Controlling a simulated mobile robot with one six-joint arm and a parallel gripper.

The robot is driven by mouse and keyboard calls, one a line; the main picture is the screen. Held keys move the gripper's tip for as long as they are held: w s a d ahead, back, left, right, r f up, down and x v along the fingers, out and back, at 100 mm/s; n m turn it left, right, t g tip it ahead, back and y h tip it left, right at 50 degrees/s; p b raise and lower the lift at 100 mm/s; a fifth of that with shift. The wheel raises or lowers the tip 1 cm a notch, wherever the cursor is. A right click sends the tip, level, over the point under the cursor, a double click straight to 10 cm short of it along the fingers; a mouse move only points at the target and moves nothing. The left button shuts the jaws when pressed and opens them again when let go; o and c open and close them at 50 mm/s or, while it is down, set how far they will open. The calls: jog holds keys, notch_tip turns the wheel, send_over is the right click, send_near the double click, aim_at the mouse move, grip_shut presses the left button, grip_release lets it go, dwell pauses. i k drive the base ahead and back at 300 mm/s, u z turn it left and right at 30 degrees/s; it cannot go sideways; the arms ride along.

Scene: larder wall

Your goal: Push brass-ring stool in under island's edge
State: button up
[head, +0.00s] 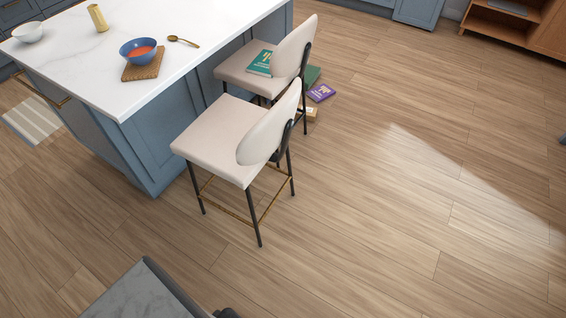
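The brass-ring stool (222,137) stands upright at the near end of the island's right side. It has a cream seat, a rounded cream backrest facing away from the island, and dark legs joined low down by a brass footrest ring (233,212). The seat is empty and shows outside the edge of the white island top (95,68), with blue cabinet panels beside it. A second cream stool (241,68) stands just behind, with a green book (260,63) on its seat; its lower part is mostly hidden. My gripper is not in view.
On the floor behind the stools lie a purple book (321,92), a green item (312,75) and a small tan box (309,114). A blue bowl (138,48) sits on a wooden board on the island.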

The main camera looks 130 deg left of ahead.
aim_at(233, 139)
jog(key=u, duration=0.2)
jog(key=i, duration=0.25)
jog(key=z, duration=0.2)
jog(key=k, duration=0.2)
jog(key=u, duration=3.1)
jog(key=k, duration=0.3)
jog(key=u, duration=1.9)
